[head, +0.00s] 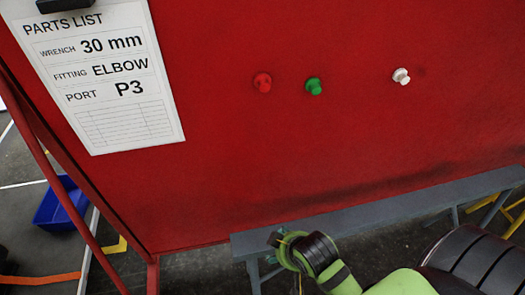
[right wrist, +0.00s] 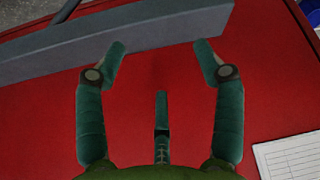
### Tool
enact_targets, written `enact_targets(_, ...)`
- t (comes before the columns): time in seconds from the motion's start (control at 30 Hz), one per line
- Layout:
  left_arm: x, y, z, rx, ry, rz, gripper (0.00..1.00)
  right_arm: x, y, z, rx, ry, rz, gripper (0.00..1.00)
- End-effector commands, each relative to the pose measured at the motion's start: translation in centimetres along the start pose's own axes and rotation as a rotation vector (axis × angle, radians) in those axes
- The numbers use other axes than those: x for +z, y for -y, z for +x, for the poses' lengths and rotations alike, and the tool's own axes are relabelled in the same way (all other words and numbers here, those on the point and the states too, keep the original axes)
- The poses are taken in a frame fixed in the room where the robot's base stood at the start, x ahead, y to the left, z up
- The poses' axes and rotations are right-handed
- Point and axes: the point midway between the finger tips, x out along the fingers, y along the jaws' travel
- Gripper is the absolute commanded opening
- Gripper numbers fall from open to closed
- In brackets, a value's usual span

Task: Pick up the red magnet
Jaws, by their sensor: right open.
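The red magnet (head: 262,82) is a small round knob on the upright red board, left of a green magnet (head: 314,86) and a white magnet (head: 401,76). My right arm comes in from the lower right in the head view, its hand end low in front of the grey ledge, well below the magnets. In the right wrist view my right gripper (right wrist: 161,52) has its fingers spread with nothing between them, facing the red board. No magnet shows in that view. My left gripper is not in view.
A parts list sheet (head: 100,75) hangs on the board's left; its corner shows in the right wrist view (right wrist: 290,158). A grey ledge (head: 380,210) runs along the board's lower edge. A blue bin (head: 58,208) stands on the floor at left. The board below the magnets is clear.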

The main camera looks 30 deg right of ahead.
Motion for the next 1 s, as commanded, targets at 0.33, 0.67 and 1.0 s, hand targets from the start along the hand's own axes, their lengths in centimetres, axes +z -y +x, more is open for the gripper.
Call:
enact_targets(0.33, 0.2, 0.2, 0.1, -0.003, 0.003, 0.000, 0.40, -20.9, -8.1, -8.0, 0.276, -0.655, 0.068, 0.69)
enact_targets(0.67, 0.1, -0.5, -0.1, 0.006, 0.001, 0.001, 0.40, -30.4, -11.8, -15.5, 0.439, -1.019, 0.065, 0.69)
enact_targets(1.0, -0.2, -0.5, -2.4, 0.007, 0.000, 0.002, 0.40, -33.9, -13.6, -14.7, 0.443, -1.024, 0.062, 0.69)
